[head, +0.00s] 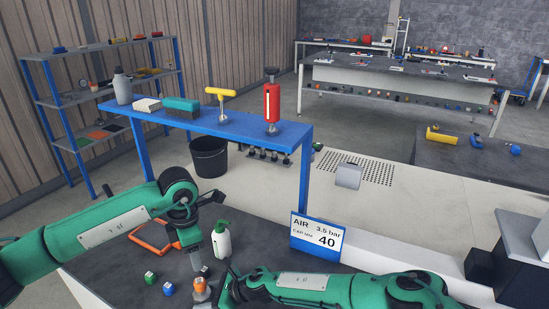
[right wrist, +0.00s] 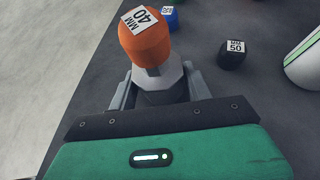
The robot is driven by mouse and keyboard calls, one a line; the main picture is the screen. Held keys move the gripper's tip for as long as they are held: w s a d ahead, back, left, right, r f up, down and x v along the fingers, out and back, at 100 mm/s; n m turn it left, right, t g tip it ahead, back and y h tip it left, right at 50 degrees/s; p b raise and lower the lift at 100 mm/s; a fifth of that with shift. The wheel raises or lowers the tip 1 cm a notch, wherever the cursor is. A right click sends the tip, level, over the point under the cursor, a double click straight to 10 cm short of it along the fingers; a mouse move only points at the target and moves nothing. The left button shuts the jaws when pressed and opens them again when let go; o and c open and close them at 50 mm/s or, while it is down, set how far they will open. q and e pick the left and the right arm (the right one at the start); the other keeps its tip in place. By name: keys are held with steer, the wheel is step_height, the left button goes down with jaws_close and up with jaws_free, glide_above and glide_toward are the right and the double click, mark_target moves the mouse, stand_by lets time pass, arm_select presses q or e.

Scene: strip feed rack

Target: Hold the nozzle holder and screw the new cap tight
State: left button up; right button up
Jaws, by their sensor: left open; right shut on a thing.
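An orange cap marked 40 MM (right wrist: 146,40) sits on top of the grey nozzle holder (right wrist: 158,85) in the right wrist view. How tightly it is seated I cannot tell. The cap shows small in the head view (head: 201,284). My right gripper (right wrist: 158,98) is shut on the nozzle holder, one finger on each side below the cap. My left gripper (head: 196,266) is open and points down just above the cap in the head view, apart from it as far as I can tell. Its fingers show small there, and it is outside the right wrist view.
A black cap marked 50 (right wrist: 233,54) and a blue cap (right wrist: 170,19) stand near the holder. A green cap (head: 150,278) stands to the left. A white bottle (head: 221,241) and an orange tray (head: 152,236) are behind. A sign (head: 317,236) reads AIR 3.5 bar, CAP MM 40.

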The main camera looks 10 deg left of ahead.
steer(key=o, duration=1.4)
steer(key=c, duration=0.6)
steer(key=shift+d, duration=0.1)
steer(key=shift+d+r+p, duration=0.4)
steer(key=shift+d+p, duration=0.05)
steer(key=shift+p, duration=0.05)
steer(key=shift+p+v, duration=1.7)
steer(key=shift+v, duration=1.6)
